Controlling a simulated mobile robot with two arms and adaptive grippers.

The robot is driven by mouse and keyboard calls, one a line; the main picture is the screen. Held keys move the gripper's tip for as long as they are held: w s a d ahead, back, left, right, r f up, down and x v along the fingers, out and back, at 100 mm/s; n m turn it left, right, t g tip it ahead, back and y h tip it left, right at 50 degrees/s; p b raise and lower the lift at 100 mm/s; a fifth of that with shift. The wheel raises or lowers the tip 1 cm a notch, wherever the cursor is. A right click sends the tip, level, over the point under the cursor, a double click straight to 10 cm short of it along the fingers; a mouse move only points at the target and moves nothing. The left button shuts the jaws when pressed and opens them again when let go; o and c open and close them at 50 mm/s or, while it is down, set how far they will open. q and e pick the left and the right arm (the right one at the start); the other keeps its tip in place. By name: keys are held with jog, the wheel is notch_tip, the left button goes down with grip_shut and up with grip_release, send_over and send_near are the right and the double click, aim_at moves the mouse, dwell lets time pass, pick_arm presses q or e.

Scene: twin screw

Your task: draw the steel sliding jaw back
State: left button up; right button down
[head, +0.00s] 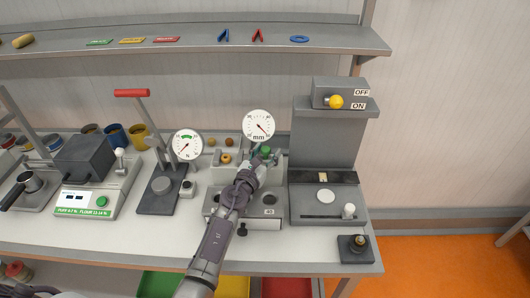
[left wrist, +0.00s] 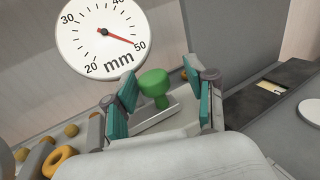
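A green knob (left wrist: 155,84) on a short stem stands on a pale steel piece (left wrist: 160,118), which looks like the sliding jaw. In the head view the knob (head: 266,150) shows just past my left gripper (head: 265,157). My left gripper (left wrist: 163,103) is open, with its teal-padded fingers on either side of the knob. A gap shows on the right of the knob; on the left the pad looks very close, and I cannot tell if it touches. The round mm dial (head: 259,125) stands behind; its needle (left wrist: 118,37) points near 50. My arm hides much of the device. My right gripper is not in view.
A second dial (head: 187,144) and a red-handled press (head: 132,93) stand to the left. A grey station with a yellow-knobbed OFF/ON switch (head: 335,101) stands to the right. A shelf (head: 200,43) runs above.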

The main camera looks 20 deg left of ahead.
pick_arm(q)
jog(key=shift+s+a, duration=0.1)
jog(key=shift+s, duration=0.2)
jog(key=s, duration=0.7)
jog(key=s+a, duration=0.1)
jog(key=s, duration=0.3)
jog(key=shift+s, duration=0.15)
